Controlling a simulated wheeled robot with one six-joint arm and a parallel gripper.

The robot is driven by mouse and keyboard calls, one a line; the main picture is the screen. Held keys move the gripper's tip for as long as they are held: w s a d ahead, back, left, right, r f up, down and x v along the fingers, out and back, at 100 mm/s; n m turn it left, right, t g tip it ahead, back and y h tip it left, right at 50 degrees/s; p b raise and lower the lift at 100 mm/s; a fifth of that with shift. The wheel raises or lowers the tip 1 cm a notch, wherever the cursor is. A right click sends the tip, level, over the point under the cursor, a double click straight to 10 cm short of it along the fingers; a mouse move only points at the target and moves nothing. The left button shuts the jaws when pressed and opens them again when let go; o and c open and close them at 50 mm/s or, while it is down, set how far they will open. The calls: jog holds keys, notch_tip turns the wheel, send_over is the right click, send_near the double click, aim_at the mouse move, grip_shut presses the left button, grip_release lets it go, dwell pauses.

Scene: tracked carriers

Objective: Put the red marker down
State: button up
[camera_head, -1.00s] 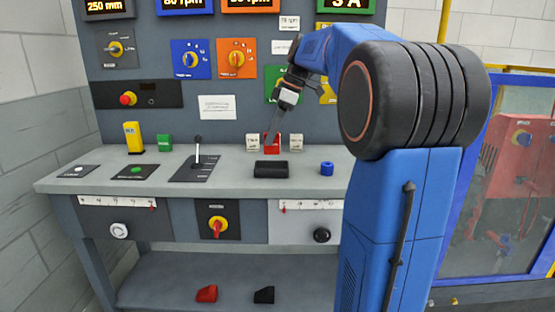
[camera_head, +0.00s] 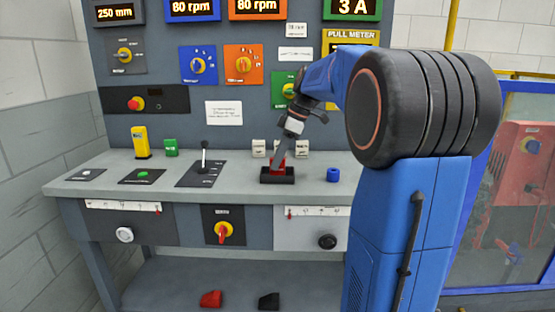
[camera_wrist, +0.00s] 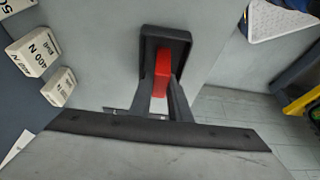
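The red marker (camera_wrist: 162,72) is a small red block between the two fingertips of my gripper (camera_wrist: 161,84) in the wrist view. My gripper (camera_head: 279,160) is shut on it and points down at the bench. The marker (camera_head: 281,166) shows at the black tray (camera_head: 278,180), an open dark holder on the bench top. The tray's rim (camera_wrist: 184,33) surrounds most of the marker in the wrist view. I cannot tell whether the marker touches the tray floor. The fingers partly hide the marker's sides.
White blocks labelled in N (camera_wrist: 41,54) stand behind the tray. A blue ring-shaped piece (camera_head: 333,175) stands to its right, and a lever (camera_head: 204,158) to its left. A panel with knobs rises behind.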

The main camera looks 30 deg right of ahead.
jog(key=o, duration=0.4)
jog(key=shift+r, duration=0.1)
jog(key=v, duration=1.2)
jog(key=s+a+f+m+t+h, duration=0.1)
jog(key=s+a+f+m+h, duration=0.2)
jog(key=s+a+f+m, duration=1.05)
jog(key=s+a+f, duration=0.2)
jog(key=s+f, duration=0.2)
jog(key=s+a+f+n+t, duration=0.1)
jog(key=s+a+f, duration=0.1)
jog(key=s+f, duration=0.3)
jog(key=s+a+f+n, duration=0.1)
jog(key=s+a+f, duration=0.1)
jog(key=s+f, duration=0.3)
jog(key=shift+s+h, duration=0.1)
jog(key=shift+h, duration=0.2)
